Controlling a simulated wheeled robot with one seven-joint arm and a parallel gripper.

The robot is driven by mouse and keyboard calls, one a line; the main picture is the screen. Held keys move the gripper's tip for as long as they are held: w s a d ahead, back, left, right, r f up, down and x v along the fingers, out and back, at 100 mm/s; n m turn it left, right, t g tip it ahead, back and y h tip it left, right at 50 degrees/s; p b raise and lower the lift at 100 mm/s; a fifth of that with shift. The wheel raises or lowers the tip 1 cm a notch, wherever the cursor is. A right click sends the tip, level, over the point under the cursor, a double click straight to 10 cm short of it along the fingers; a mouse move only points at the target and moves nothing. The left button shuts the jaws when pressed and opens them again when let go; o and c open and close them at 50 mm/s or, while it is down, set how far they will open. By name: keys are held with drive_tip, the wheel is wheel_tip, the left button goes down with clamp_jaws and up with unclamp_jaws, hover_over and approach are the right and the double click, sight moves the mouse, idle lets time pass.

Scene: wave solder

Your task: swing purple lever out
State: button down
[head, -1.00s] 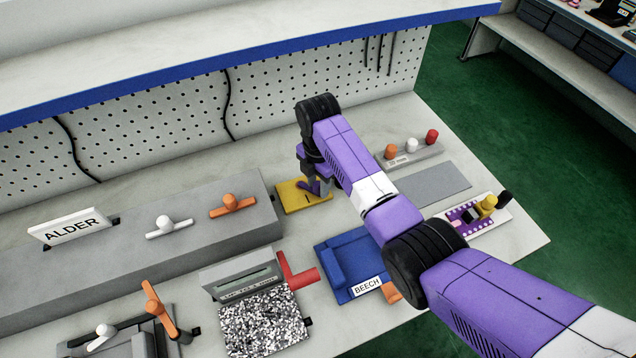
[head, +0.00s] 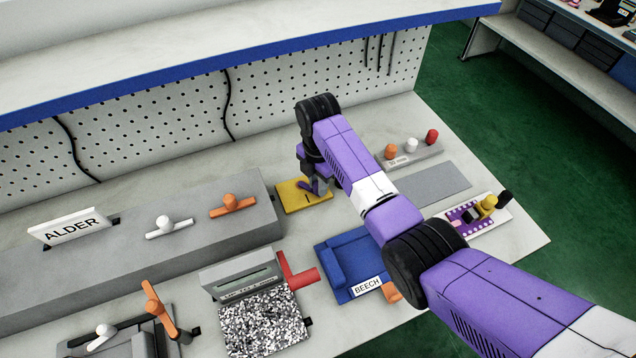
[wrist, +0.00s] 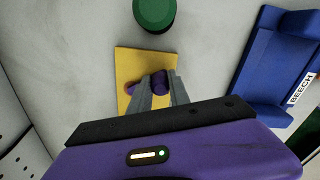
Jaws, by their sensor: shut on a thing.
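The purple lever (head: 307,187) sits on a flat yellow plate (head: 291,200) on the workbench, beside the grey raised block. In the wrist view, the purple lever's knob (wrist: 159,80) shows between the two grey fingers over the yellow plate (wrist: 130,62). My gripper (wrist: 161,88) is shut on the knob. In the head view my gripper (head: 318,186) points down at the plate, and my wrist hides part of the lever.
A blue BEECH tray (head: 335,283) and a red handle (head: 302,279) stand in front. A green round thing (wrist: 154,12) lies beyond the plate. The grey block (head: 200,240) with white and orange levers is left. A grey mat (head: 435,185) lies right.

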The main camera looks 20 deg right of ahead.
drive_tip(key=shift+d, duration=0.15)
idle(0.5)
drive_tip(key=shift+w+d+n, duration=0.35)
drive_tip(key=shift+n, duration=0.65)
drive_tip(key=shift+w+d+n+b, duration=0.2)
drive_tip(key=shift+n+b, duration=0.1)
drive_tip(key=shift+n, duration=0.3)
drive_tip(key=shift+w+d+n+b, duration=0.1)
drive_tip(key=shift+w+n+b, duration=0.15)
drive_tip(key=shift+n, duration=0.35)
drive_tip(key=c, duration=1.2)
unclamp_jaws()
wheel_tip(320, 180, up, 8)
drive_tip(key=shift+b, duration=0.4)
drive_tip(key=shift+f, duration=0.1)
